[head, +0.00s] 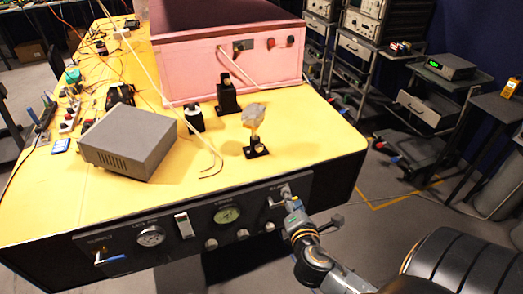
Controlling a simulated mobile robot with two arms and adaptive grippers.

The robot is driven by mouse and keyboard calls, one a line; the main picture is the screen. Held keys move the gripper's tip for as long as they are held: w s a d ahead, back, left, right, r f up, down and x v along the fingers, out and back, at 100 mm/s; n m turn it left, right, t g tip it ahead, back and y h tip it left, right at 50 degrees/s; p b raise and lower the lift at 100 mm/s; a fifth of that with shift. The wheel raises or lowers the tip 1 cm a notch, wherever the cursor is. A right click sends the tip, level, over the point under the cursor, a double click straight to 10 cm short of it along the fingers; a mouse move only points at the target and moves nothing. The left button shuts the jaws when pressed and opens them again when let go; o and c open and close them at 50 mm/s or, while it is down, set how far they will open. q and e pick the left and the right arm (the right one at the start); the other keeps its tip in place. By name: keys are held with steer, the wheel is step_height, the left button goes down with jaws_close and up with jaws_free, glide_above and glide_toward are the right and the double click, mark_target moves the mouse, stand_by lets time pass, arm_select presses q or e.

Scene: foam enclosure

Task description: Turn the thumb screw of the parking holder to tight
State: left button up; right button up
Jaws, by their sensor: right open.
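A small black-footed stand (256,151) is upright near the right part of the yellow tabletop and carries a pale, lumpy piece (254,113). A taller black block-shaped holder (228,97) stands behind it, close to the pink enclosure. I cannot tell which of the two is the parking holder, and no thumb screw can be made out at this size. My right gripper (313,208) is open, low in front of the table's front panel and apart from both stands. My left gripper is not in view.
The pink foam enclosure (235,68) stands at the back of the yellow table (310,150). A grey box (130,140) and a black-and-white cylinder (194,119) are left of the stands. The front panel (180,250) carries gauges and handles. The tabletop's right end is clear.

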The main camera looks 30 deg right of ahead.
mark_target(260, 149)
steer(key=w+r+n+t+y, duration=0.1)
steer(key=w+n, duration=0.3)
steer(key=w, duration=0.2)
steer(key=w+d+r+n+t+y+p, duration=0.1)
steer(key=w+n+t, duration=0.1)
steer(key=w+n, duration=0.2)
steer(key=w+r+n+t+y+p, duration=0.1)
steer(key=w+n, duration=0.4)
steer(key=w, duration=0.3)
steer(key=shift+d+r+t, duration=0.3)
steer(key=shift+s, duration=0.1)
jaws_close()
